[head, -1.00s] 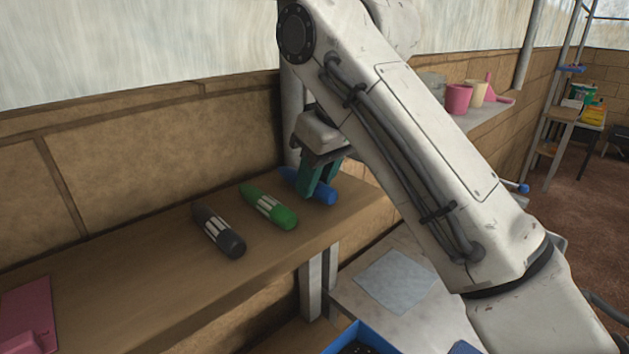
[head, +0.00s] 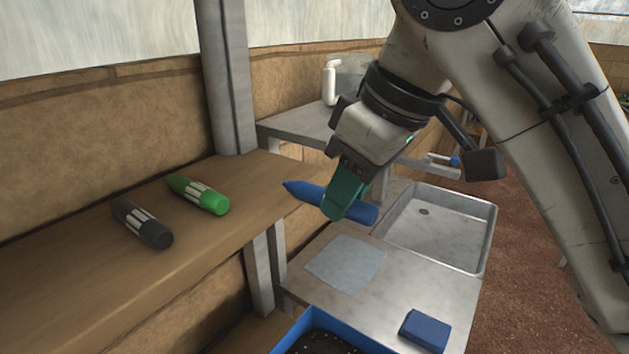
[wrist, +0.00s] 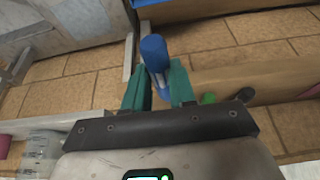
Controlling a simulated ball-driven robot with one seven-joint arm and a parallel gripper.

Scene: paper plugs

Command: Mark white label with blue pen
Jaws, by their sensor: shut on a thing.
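My gripper (head: 346,196) is shut on the blue pen (head: 307,193) and holds it level in the air, off the right end of the wooden shelf. The pen's tip points left in the head view. In the wrist view the blue pen (wrist: 154,52) stands between the teal fingers of my gripper (wrist: 160,85). A green pen (head: 198,194) and a black pen (head: 142,224) lie on the wooden shelf (head: 85,270) to the left. I cannot make out a white label in these frames.
A pale grey-blue sheet (head: 346,263) lies on the metal counter (head: 400,298), beside a sink (head: 438,228). A dark blue block (head: 425,330) sits at the counter's front. A blue tray (head: 312,322) with dark contents is at the bottom. A grey post (head: 228,75) rises behind the shelf.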

